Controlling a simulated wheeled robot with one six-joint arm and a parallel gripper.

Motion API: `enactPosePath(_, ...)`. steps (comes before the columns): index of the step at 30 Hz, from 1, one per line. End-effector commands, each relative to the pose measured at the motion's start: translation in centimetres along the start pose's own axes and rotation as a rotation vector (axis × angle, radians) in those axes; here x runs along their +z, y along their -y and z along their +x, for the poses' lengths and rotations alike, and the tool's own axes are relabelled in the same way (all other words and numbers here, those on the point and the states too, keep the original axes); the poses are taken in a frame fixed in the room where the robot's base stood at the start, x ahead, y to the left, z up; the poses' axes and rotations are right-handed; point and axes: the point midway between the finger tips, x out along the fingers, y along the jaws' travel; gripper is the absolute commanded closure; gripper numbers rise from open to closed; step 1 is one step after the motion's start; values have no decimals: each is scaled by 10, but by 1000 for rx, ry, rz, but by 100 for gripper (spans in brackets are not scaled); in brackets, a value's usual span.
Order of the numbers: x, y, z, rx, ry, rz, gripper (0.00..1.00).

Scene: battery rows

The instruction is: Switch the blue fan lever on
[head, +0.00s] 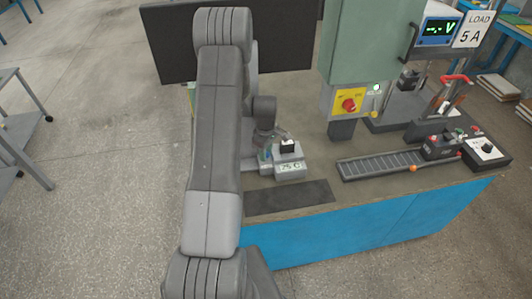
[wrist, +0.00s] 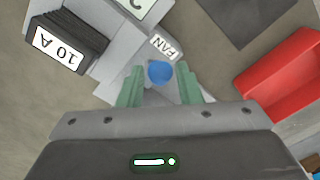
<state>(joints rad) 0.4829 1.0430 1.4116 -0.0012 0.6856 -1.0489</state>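The blue fan lever shows in the wrist view as a round blue knob (wrist: 160,72), seen end-on. It stands just beyond a white label reading FAN (wrist: 164,46), on the side nearer my gripper. My gripper (wrist: 159,76) is open, its two green fingers on either side of the knob with a gap on both sides. I cannot tell how far above or below the knob the fingertips are, nor which way the lever is set. In the head view my arm hides the lever and most of the gripper.
A dark block marked 10 A (wrist: 57,48) sits left of the lever, and a red bin (wrist: 285,75) lies to the right. In the head view, a grey unit reading 75 C (head: 290,168), a dark mat (head: 290,197) and a green cabinet (head: 365,45) are on the bench.

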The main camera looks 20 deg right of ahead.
Motion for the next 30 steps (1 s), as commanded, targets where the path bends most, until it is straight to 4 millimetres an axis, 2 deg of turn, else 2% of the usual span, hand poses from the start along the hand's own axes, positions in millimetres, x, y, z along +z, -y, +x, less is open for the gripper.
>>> enactPosePath(6,0,0,15,0,0,0,68)
enactPosePath(16,0,0,18,0,0,0,68)
enactPosePath(21,0,0,18,0,0,0,100)
enactPosePath(30,1,1,22,19,-20,2,100)
